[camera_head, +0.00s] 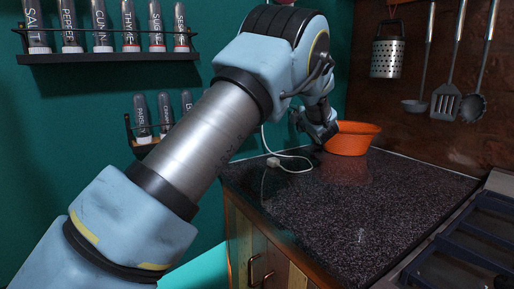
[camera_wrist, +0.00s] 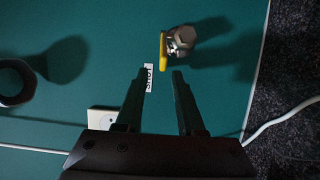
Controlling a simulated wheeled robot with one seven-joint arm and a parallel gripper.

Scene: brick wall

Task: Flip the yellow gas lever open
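The yellow gas lever (camera_wrist: 163,49) shows at the top middle of the wrist view, a short yellow bar upright in the picture. It joins a grey metal valve body (camera_wrist: 183,39) on its right, against the green wall. My gripper (camera_wrist: 161,73) is open and empty, its two dark fingers apart. The fingertips point toward the lever, which shows just beyond the gap between them; I cannot tell the remaining depth. In the head view my gripper (camera_head: 322,133) is low at the wall, beside the counter's back corner. The lever cannot be made out there.
A small white label (camera_wrist: 149,78) is on the wall by the left finger. A white socket (camera_wrist: 103,117) and cable lie below. The dark counter (camera_head: 350,210) holds an orange bowl (camera_head: 352,140) close to my gripper. A spice rack (camera_head: 105,57) hangs at upper left.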

